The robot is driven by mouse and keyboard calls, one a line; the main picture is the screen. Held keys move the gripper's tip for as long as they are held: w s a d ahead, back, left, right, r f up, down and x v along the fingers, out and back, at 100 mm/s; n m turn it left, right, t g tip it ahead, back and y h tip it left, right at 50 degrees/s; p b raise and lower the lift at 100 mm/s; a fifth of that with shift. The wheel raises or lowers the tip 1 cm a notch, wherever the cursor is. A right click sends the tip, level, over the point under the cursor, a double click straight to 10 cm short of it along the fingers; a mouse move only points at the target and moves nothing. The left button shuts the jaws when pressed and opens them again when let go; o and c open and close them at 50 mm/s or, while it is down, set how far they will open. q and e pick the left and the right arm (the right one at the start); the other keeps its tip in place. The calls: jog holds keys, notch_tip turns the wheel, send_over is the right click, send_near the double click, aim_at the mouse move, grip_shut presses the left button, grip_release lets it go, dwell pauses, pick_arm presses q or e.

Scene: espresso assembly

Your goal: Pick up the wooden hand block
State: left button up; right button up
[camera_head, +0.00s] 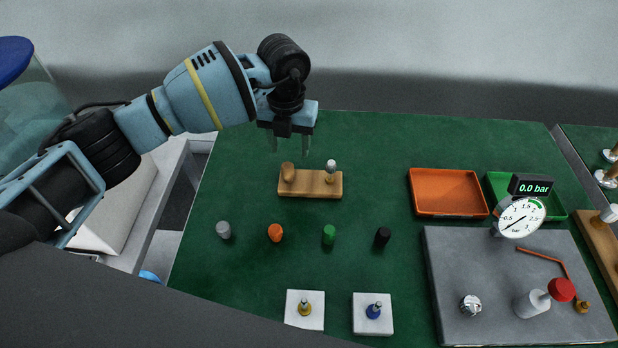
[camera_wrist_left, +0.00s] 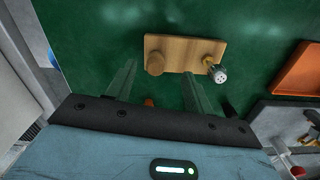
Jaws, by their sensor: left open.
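The wooden block (camera_head: 310,190) is a flat light-wood board lying on the green table below my left gripper. A rounded wooden knob (camera_head: 288,172) stands at its left end and a small metal-topped piece (camera_head: 331,168) stands at its right end. My left gripper (camera_head: 290,147) is open, pointing down, above and behind the block, with nothing between its fingers. In the left wrist view the block (camera_wrist_left: 187,50) lies beyond the fingertips. The wooden knob (camera_wrist_left: 155,63) shows between the two fingers there. My right gripper is in neither view.
Grey (camera_head: 223,230), orange (camera_head: 275,233), green (camera_head: 329,235) and black (camera_head: 382,237) pegs stand in a row in front of the block. Orange (camera_head: 447,209) and green (camera_head: 555,210) trays and a grey plate (camera_head: 450,260) with a gauge (camera_head: 520,217) lie to the right. The table left of the block is clear.

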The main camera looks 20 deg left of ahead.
aim_at(288, 164)
pick_arm(q)
notch_tip(288, 164, down, 2)
jog(key=f, duration=0.2)
jog(key=s+f, duration=0.1)
jog(key=f, duration=0.1)
jog(key=shift+s+a+f, duration=0.15)
jog(key=shift+a+f, duration=0.05)
jog(key=shift+f, duration=0.4)
jog(key=c, duration=1.1)
jog(key=shift+r, duration=0.1)
grip_shut()
notch_tip(288, 164, up, 10)
jog(key=shift+p, duration=0.35)
